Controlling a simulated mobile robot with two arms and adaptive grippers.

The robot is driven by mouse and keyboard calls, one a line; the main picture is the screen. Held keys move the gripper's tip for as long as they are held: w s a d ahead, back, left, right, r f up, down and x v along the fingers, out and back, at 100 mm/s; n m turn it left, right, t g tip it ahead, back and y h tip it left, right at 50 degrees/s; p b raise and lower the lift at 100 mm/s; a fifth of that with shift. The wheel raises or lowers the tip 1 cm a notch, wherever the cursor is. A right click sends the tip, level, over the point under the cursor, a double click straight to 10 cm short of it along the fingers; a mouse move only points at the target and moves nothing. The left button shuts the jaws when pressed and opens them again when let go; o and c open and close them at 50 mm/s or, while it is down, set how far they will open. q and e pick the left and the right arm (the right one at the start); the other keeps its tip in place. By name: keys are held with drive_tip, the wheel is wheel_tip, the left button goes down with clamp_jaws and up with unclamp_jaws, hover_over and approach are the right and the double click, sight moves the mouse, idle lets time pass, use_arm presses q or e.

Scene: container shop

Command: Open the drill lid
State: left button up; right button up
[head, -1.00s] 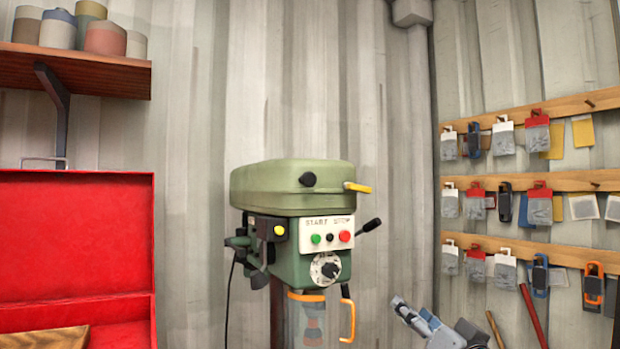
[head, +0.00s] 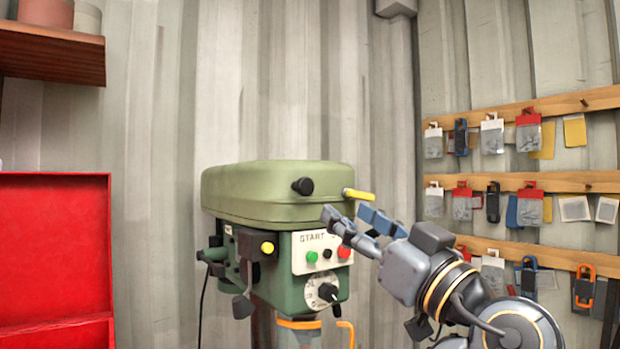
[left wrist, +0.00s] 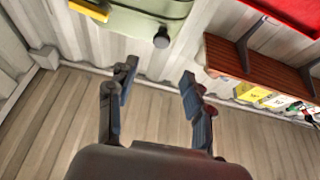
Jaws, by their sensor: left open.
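The drill press (head: 290,255) stands in front of the corrugated wall. Its green lid (head: 265,192) is down on the drill body, with a black knob (head: 302,186) on the side and a yellow handle (head: 358,194) at the right end. My left gripper (head: 346,214) is open and empty, with its fingertips just below and in front of the yellow handle in the head view; contact cannot be told. In the left wrist view the lid (left wrist: 145,22), the knob (left wrist: 161,38) and the yellow handle (left wrist: 90,9) lie beyond the open fingers (left wrist: 159,72). My right gripper is not in view.
A red open case (head: 55,250) stands at the left, under a wooden shelf (head: 50,52). Wooden rails (head: 560,181) with hanging packets and tools line the right wall. The front panel of the drill has buttons (head: 327,254) and a dial, close to my left fingers.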

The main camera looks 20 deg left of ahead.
sight(308, 186)
use_arm(q)
drive_tip(key=p+x, duration=0.3)
drive_tip(key=x, duration=0.3)
drive_tip(key=shift+w+a+r, duration=0.15)
drive_tip(key=shift+a+r, duration=0.05)
drive_tip(key=shift+a, duration=0.15)
drive_tip(key=p+x, duration=0.1)
drive_tip(key=x, duration=0.1)
drive_tip(key=p+x, duration=0.1)
drive_tip(key=x, duration=0.1)
drive_tip(key=shift+a+f+p, duration=0.1)
drive_tip(key=shift+f+p, duration=0.1)
drive_tip(key=shift+p, duration=0.15)
drive_tip(key=shift+w+a, duration=0.1)
drive_tip(key=shift+w, duration=0.15)
clamp_jaws()
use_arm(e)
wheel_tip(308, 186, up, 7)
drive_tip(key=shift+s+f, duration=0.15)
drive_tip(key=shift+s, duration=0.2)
